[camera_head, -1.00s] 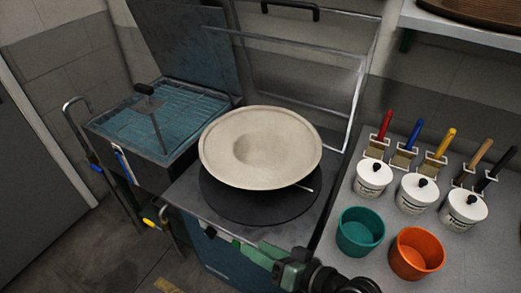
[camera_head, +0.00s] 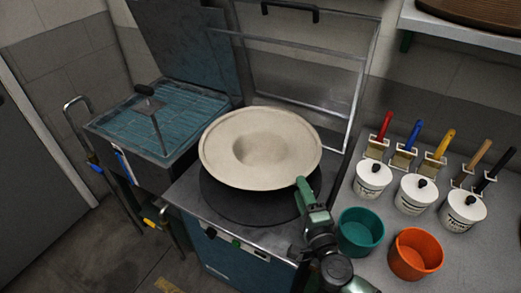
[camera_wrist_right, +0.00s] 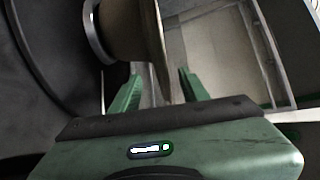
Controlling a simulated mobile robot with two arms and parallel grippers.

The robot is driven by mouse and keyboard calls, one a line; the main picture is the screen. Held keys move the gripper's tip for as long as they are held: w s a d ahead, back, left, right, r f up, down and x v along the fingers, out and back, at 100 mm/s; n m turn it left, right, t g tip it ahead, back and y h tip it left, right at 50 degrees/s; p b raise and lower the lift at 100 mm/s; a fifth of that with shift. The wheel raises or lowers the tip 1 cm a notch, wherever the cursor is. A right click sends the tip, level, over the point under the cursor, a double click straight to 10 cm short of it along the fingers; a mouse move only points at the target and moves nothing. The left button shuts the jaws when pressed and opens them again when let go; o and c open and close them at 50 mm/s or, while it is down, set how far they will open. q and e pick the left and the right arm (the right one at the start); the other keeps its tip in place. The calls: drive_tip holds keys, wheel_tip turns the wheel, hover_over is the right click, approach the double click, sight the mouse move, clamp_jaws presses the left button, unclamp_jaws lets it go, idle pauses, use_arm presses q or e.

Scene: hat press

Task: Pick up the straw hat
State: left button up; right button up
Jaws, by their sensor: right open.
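The straw hat (camera_head: 235,170) is pale beige and lies on the press, brim spread wide, above a round black plate (camera_head: 250,212). My right gripper (camera_head: 301,184) is at the hat's front right brim edge. In the right wrist view, the two green fingers (camera_wrist_right: 156,88) stand apart, with the hat's brim (camera_wrist_right: 156,40) reaching in between them. Whether a finger touches the brim cannot be told. My left gripper is not in view.
A raised clear-framed lid (camera_head: 357,100) stands behind the hat. A blue-topped press (camera_head: 190,112) is at the left. A teal bucket (camera_head: 360,238), an orange bucket (camera_head: 416,262) and several white pots (camera_head: 373,180) stand on the right counter.

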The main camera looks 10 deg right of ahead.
sight(296, 185)
drive_tip(key=w, duration=0.3)
drive_tip(key=shift+w+a+f, duration=0.2)
drive_tip(key=shift+w+a, duration=0.15)
drive_tip(key=shift+a, duration=0.05)
clamp_jaws()
drive_tip(key=shift+r, duration=0.1)
